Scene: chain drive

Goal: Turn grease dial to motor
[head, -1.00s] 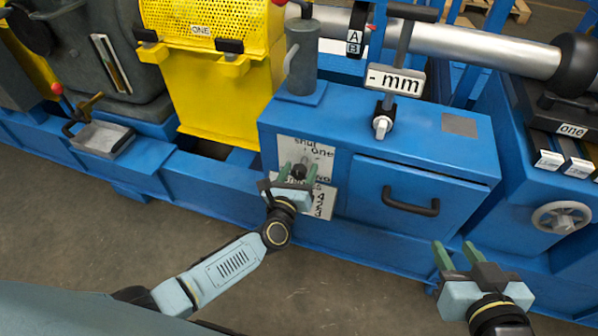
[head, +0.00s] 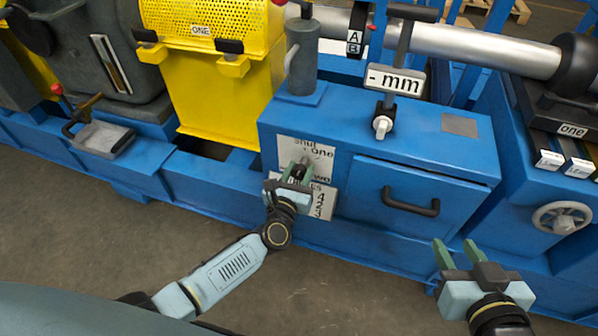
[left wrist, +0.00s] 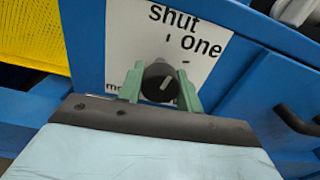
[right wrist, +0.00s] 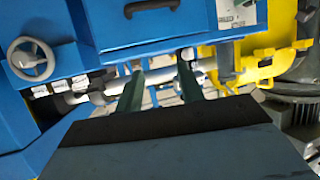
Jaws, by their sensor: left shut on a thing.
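The grease dial (left wrist: 159,82) is a round black knob with a white pointer mark, on a white label plate (left wrist: 190,40). The plate reads "shut" at the top and "one" at the right; a word starting "mo" at the lower left is partly hidden by a finger. My left gripper (head: 296,172) is shut on the dial, one green finger on each side, as the left wrist view (left wrist: 161,85) shows. In the head view the gripper mostly covers the dial. My right gripper (head: 459,254) is open and empty, in front of the blue cabinet, away from the dial.
The plate is on the front of a blue cabinet (head: 350,125) with a black-handled drawer (head: 410,201) to its right. A grey handwheel (head: 562,217) is farther right. A yellow guard (head: 215,100) stands left. The floor in front is clear.

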